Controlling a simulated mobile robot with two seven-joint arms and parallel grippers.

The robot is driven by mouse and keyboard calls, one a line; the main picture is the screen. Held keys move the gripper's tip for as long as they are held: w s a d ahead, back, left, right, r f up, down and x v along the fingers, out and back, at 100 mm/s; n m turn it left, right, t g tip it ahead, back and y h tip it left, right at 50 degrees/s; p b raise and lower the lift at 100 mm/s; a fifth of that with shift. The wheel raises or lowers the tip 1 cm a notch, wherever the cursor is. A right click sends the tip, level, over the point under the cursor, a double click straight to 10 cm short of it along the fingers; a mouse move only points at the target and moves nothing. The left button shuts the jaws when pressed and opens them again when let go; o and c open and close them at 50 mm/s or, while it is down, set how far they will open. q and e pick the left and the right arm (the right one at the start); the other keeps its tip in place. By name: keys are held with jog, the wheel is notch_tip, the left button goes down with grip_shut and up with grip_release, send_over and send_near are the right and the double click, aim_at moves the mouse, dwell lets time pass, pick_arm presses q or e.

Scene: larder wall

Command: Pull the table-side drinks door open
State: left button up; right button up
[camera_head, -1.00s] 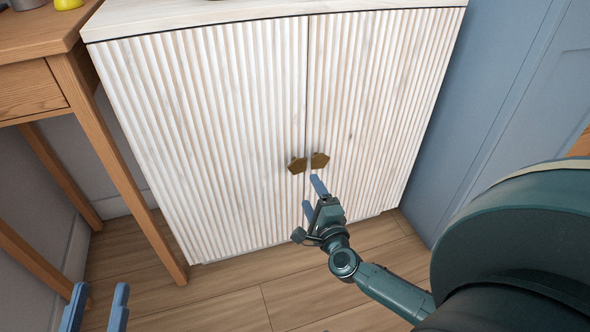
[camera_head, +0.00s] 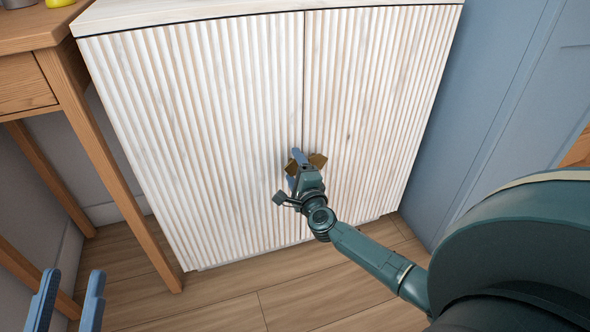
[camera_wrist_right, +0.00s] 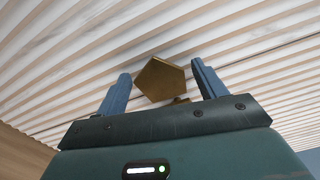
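The cabinet's left door (camera_head: 190,130), on the side of the wooden table, is pale and ribbed, and it is closed. Its brass knob is mostly hidden behind my right gripper (camera_head: 295,169) in the head view. In the right wrist view a brass five-sided knob (camera_wrist_right: 160,80) shows between the two open blue fingers, with a gap on each side. My right gripper reaches up to the knobs at the door seam. My left gripper (camera_head: 68,296) is open and empty at the lower left, away from the cabinet.
The right door (camera_head: 375,110) is closed, and its brass knob (camera_head: 318,160) sits close beside my right gripper. The wooden table (camera_head: 62,75) stands close on the left. A blue wall panel (camera_head: 490,120) is on the right. The floor (camera_head: 225,300) in front is clear.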

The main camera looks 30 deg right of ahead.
jog(key=c, duration=1.3)
pick_arm(q)
jog(key=shift+f, duration=0.1)
pick_arm(e)
jog(key=shift+o, duration=0.2)
